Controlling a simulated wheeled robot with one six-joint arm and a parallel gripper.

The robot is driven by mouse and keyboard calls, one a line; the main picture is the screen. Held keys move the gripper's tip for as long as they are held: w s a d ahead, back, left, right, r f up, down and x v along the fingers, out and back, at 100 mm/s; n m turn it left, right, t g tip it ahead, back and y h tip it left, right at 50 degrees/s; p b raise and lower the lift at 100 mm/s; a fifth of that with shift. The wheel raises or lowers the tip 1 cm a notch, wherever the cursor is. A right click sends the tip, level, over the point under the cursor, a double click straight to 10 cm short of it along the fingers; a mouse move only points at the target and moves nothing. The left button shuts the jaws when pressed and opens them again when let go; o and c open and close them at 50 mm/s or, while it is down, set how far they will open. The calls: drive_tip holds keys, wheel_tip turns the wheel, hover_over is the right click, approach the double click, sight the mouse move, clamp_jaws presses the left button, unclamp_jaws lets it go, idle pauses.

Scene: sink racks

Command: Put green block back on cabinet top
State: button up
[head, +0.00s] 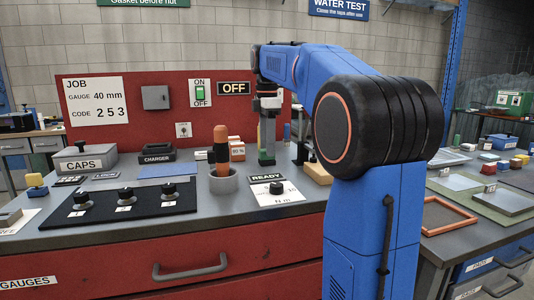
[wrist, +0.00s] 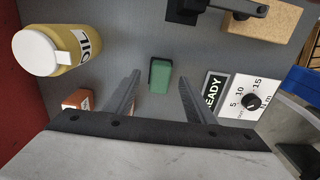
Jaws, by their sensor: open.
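A small green block (wrist: 160,75) lies on the grey worktop in the wrist view, between and just beyond my fingertips. My gripper (wrist: 157,80) is open, with one finger on each side of the block and a gap to both. In the head view my gripper (head: 267,153) points down at the back of the worktop, and a bit of green (head: 266,161) shows at its tips. I cannot tell how high the fingertips are above the surface. The grey top (head: 232,217) sits over red drawers.
A yellow OIL bottle (wrist: 45,52) and an orange box (wrist: 77,100) stand on the left in the wrist view. The READY dial card (wrist: 240,95) lies on the right. A tan block (wrist: 265,18) and a dark tool (wrist: 190,10) are at the top. A cup with a driver (head: 222,180) stands nearby.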

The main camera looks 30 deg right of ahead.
wheel_tip(320, 180, up, 9)
drive_tip(key=shift+f, duration=0.2)
idle(0.6)
